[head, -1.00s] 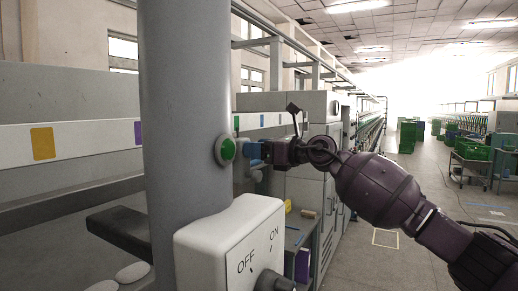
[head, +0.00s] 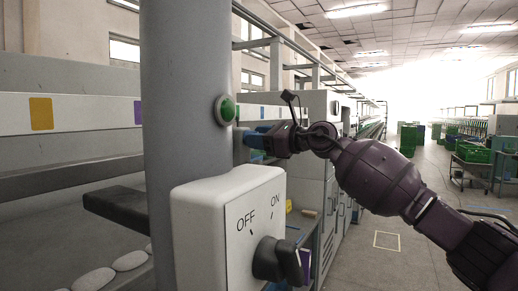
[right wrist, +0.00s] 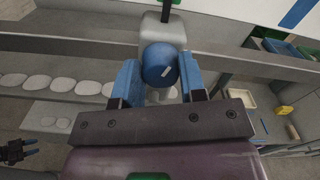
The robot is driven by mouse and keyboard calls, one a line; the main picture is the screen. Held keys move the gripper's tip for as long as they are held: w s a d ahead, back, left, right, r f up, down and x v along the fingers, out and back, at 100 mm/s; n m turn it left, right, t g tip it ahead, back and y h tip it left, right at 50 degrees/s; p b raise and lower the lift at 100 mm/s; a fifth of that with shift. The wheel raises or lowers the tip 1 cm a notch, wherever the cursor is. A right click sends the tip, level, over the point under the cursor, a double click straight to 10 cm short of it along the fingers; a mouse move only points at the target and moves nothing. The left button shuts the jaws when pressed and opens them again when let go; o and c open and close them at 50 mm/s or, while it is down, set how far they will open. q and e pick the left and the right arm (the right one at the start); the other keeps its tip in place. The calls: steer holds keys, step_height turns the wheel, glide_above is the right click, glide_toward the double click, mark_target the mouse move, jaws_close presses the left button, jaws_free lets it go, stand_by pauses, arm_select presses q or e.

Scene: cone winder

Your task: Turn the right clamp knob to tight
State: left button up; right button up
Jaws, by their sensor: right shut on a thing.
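The clamp knob is a round blue knob (right wrist: 160,64) with a short white mark, tilted in the right wrist view. It sits in front of a pale grey block (right wrist: 163,31) with a dark rod above. My right gripper (right wrist: 161,82) has its two blue fingers on either side of the knob, shut on it. In the head view my right gripper (head: 252,141) reaches left behind the grey column, and the knob cannot be made out there. My left gripper (right wrist: 32,148) shows small at the lower left of the right wrist view; its opening is unclear.
A thick grey column (head: 185,100) with a green button (head: 225,109) stands close in front. A white OFF/ON switch box (head: 228,225) with a dark rotary handle (head: 279,260) is at the bottom.

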steer(key=shift+f+n+b, duration=0.35)
steer(key=shift+n+b, duration=0.15)
steer(key=shift+n, duration=0.1)
steer(key=n+b, duration=0.6)
steer(key=n, duration=0.1)
steer(key=shift+f, duration=0.1)
steer(key=shift+n+b, duration=0.8)
steer(key=shift+n, duration=0.3)
steer(key=shift+n+b, duration=0.3)
steer(key=shift+n, duration=0.1)
arm_select(q)
step_height(320, 180, down, 10)
steer(key=shift+d+f+g, duration=0.2)
steer(key=shift+f+g, duration=0.05)
steer(key=shift+g, duration=0.05)
arm_select(e)
steer(key=shift+n, duration=0.3)
arm_select(q)
steer(key=shift+s+f, duration=0.1)
steer(key=shift+s, duration=0.05)
arm_select(e)
steer(key=shift+r, duration=0.2)
arm_select(q)
steer(key=shift+s, duration=0.1)
arm_select(e)
steer(key=shift+s, duration=0.1)
